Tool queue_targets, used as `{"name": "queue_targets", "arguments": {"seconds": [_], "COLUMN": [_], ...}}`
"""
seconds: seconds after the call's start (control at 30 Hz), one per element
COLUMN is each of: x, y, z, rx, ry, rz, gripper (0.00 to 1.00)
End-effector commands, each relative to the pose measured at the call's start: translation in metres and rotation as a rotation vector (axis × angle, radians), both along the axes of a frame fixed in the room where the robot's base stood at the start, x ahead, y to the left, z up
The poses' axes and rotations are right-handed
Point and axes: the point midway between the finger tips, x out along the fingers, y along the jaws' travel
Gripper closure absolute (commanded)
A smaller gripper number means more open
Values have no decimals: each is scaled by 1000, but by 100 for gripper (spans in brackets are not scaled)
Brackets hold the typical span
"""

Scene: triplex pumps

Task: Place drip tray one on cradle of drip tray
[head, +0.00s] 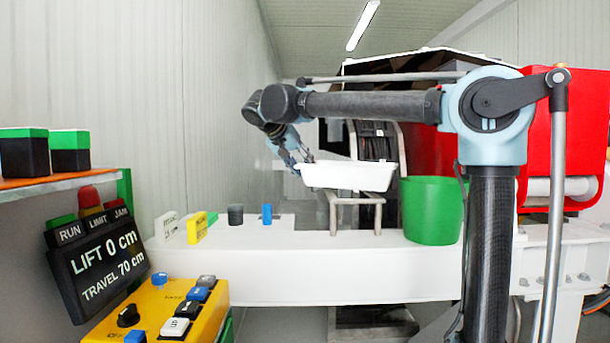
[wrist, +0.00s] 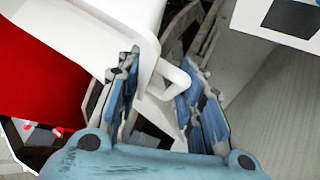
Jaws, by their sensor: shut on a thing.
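The white drip tray (head: 347,177) is roughly level above the cradle, a grey metal frame (head: 357,201) standing on the white beam. The tray overhangs the cradle on both sides in the head view, and I cannot tell if they touch. My gripper (head: 300,162) is at the tray's left end, shut on its handle. In the wrist view, the white handle loop (wrist: 176,84) of the tray (wrist: 98,28) lies between the two blue fingers of my gripper (wrist: 160,78). The cradle cannot be made out clearly in the wrist view.
A green bucket (head: 432,210) stands right of the cradle on the white beam (head: 300,262). A dark cylinder (head: 235,214), a blue cylinder (head: 266,214) and small signs (head: 197,228) stand left. A yellow control box (head: 160,308) and display (head: 98,262) are at front left.

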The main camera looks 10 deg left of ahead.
Motion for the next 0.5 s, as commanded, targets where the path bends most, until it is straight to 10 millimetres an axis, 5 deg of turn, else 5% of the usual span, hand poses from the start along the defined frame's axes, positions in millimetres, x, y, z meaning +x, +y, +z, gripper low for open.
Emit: {"name": "queue_targets", "arguments": {"seconds": [0.33, 0.37, 0.43, 0.5], "x": [0, 0, 0, 0], "y": [0, 0, 0, 0], "z": [-19, -19, -19, -19], "rx": [0, 1, 0, 0], "ry": [0, 0, 0, 0], "rz": [0, -1, 0, 0], "gripper": [100, 61, 45, 45]}}
